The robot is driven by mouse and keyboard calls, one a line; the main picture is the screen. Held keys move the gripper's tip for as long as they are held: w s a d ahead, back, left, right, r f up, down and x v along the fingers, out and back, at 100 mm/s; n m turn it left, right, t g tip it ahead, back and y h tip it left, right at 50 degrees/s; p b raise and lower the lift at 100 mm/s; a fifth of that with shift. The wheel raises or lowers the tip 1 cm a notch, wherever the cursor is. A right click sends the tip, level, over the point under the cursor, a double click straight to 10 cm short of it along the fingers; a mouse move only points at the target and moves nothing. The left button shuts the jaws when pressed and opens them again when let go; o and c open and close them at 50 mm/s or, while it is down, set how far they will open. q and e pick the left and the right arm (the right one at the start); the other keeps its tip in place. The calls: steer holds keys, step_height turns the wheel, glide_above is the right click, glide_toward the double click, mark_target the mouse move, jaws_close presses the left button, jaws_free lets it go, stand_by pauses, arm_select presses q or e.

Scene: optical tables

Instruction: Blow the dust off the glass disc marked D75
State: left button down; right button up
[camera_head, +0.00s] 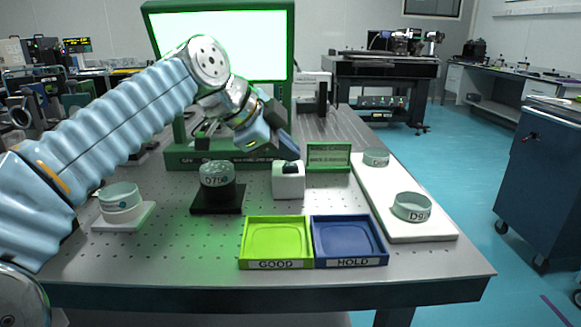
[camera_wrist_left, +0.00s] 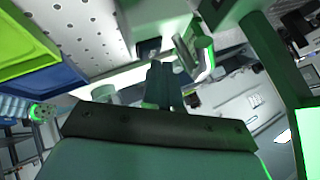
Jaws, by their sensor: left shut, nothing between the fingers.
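A clear glass disc (camera_head: 216,174) lies on a black stand left of the table's middle; its marking looks like D75 but is small and blurred. My left gripper (camera_head: 288,150) is to the right of this disc, just above a white block (camera_head: 288,183) with a dark top. I cannot tell whether it touches the block. Its fingers are shut and empty; they also show in the left wrist view (camera_wrist_left: 163,85). Another disc (camera_head: 120,195) sits on a white stand at the left. No blower can be made out clearly. My right gripper is not in view.
A green GOOD tray (camera_head: 277,221) and a blue HOLD tray (camera_head: 348,221) stand at the front. A white board (camera_head: 385,222) at the right bears two discs, (camera_head: 412,206) and (camera_head: 376,157).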

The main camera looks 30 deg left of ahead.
mark_target(286, 167)
arm_select(q)
steer(key=shift+f+b, duration=0.45)
stand_by(0.5)
steer(key=shift+r, duration=0.1)
steer(key=shift+r+p, duration=0.75)
step_height(286, 167, up, 5)
steer(key=p, duration=0.4)
steer(key=shift+r, duration=0.1)
stand_by(0.9)
